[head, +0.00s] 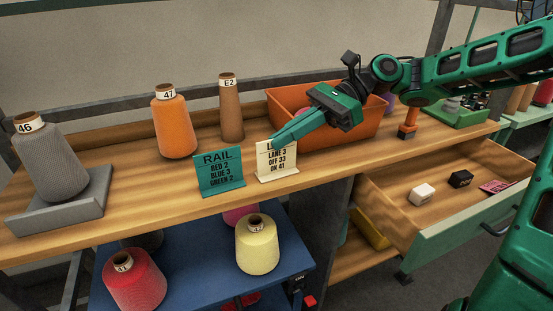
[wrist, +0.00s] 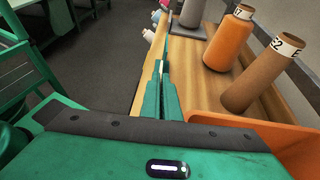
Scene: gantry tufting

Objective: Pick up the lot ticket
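The lot ticket (head: 277,163) is a cream card with dark print, "LANE 3, OFF 33, ON 41". It stands on the wooden bench shelf, just right of a teal RAIL card (head: 219,172). My gripper (head: 276,138) reaches in from the right, and its fingertips cover the ticket's top edge and most of its heading. In the wrist view the two green fingers (wrist: 162,92) are close together, with the ticket pinched nearly edge-on between them and mostly hidden. The ticket's foot still appears to be at the shelf surface.
An orange bin (head: 350,128) stands right behind the ticket. An open drawer (head: 440,205) holds small blocks. A blue cart (head: 195,260) with yarn cones stands below.

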